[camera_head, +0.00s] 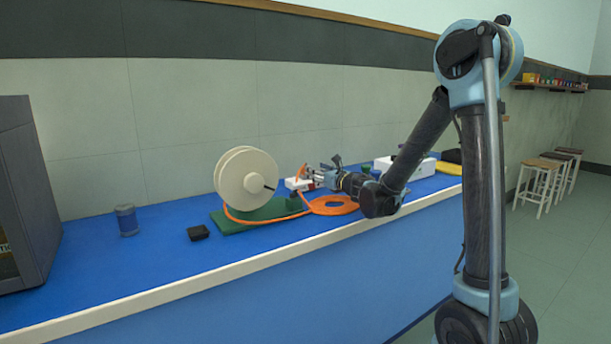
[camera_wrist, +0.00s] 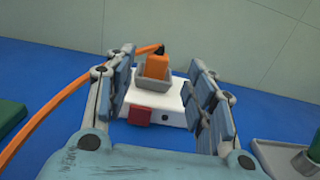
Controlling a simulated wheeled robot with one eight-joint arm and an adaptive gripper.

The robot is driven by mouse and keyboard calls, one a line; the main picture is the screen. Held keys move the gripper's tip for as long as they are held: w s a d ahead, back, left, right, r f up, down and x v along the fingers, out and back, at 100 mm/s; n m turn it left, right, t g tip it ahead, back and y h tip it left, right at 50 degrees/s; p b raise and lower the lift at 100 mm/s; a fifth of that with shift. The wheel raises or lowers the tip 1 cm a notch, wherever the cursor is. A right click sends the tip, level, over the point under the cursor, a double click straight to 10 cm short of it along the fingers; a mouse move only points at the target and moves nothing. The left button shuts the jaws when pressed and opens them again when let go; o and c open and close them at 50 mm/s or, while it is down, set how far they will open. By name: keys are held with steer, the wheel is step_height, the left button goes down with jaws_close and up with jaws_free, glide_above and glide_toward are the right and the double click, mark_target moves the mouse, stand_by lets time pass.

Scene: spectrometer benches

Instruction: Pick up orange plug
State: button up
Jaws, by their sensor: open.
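The orange plug (camera_wrist: 156,67) stands upright in a grey socket (camera_wrist: 151,86) on a white box (camera_wrist: 168,107) with a red part on its front. An orange cable (camera_wrist: 62,93) runs from the plug's top down to the left in the wrist view. My gripper (camera_wrist: 168,95) is open, with its fingers left and right of the plug and box in that view, and nothing between the pads is visibly held. In the head view the plug (camera_head: 302,171) shows small, just left of my gripper (camera_head: 312,174).
A cream reel (camera_head: 245,178) stands on a green mat (camera_head: 228,220) to the left. Coiled orange cable (camera_head: 333,206) lies on the blue bench (camera_head: 160,262) below my gripper. A grey tray (camera_wrist: 275,153) with a green part is at right in the wrist view. The wall is behind.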

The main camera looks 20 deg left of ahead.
steer(key=shift+f+x, duration=0.2)
steer(key=shift+x, duration=3.15)
steer(key=shift+c, duration=0.6)
steer(key=c, duration=1)
